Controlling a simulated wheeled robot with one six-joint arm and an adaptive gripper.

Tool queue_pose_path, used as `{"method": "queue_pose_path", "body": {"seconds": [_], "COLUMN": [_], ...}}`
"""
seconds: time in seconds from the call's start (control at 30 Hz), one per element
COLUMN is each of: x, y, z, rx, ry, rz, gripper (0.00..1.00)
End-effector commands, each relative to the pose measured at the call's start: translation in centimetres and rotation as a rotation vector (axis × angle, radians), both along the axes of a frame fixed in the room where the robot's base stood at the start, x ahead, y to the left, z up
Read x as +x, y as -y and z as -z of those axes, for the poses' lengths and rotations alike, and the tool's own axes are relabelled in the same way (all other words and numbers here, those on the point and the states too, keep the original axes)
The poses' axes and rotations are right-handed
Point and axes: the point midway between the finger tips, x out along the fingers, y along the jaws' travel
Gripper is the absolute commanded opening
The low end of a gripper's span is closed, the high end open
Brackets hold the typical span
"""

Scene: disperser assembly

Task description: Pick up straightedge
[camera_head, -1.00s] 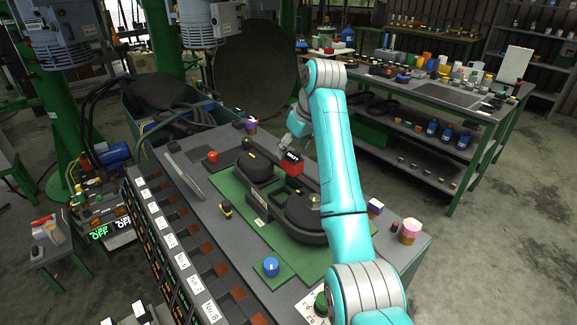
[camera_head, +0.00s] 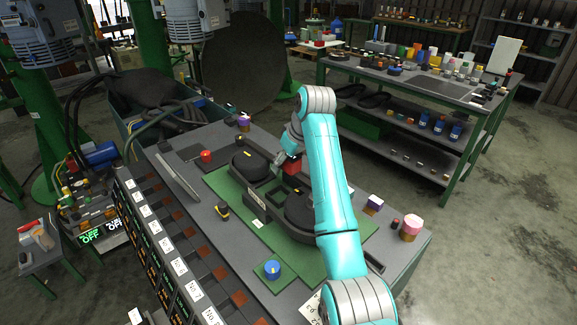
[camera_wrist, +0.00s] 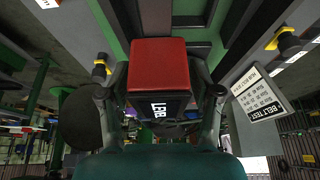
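A red block with a black, white-lettered face that appears to read LEVEL (camera_head: 291,166) stands on the dark assembly in the middle of the bench. In the wrist view the block (camera_wrist: 157,65) lies between my gripper's two fingers. My gripper (camera_head: 289,160) reaches down to the block from above, and it also shows in the wrist view (camera_wrist: 158,85). The fingers look spread on either side, and I cannot see firm contact. A long thin grey plate (camera_head: 178,178) lies tilted near the bench's left edge, away from my gripper. I cannot tell for certain which thing is the straightedge.
A crowded workbench (camera_head: 440,90) stands behind on the right. Open floor lies at the right.

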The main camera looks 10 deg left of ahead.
Motion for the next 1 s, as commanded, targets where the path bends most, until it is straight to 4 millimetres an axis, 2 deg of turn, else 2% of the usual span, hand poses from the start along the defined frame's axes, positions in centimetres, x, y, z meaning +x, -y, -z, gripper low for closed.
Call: {"method": "queue_pose_path", "body": {"seconds": [0.03,0.2,0.5,0.63,1.0], "x": [0.0,0.0,0.0,0.1,0.1], "y": [0.0,0.0,0.0,0.0,0.0], "z": [0.0,0.0,-0.2,-0.9,-7.1], "rx": [0.000,0.000,0.001,0.001,0.003], "ry": [0.000,0.000,0.002,0.004,0.005], "rz": [0.000,0.000,0.000,0.000,0.001], "gripper": [0.43,0.01,0.00,0.00,0.00]}}
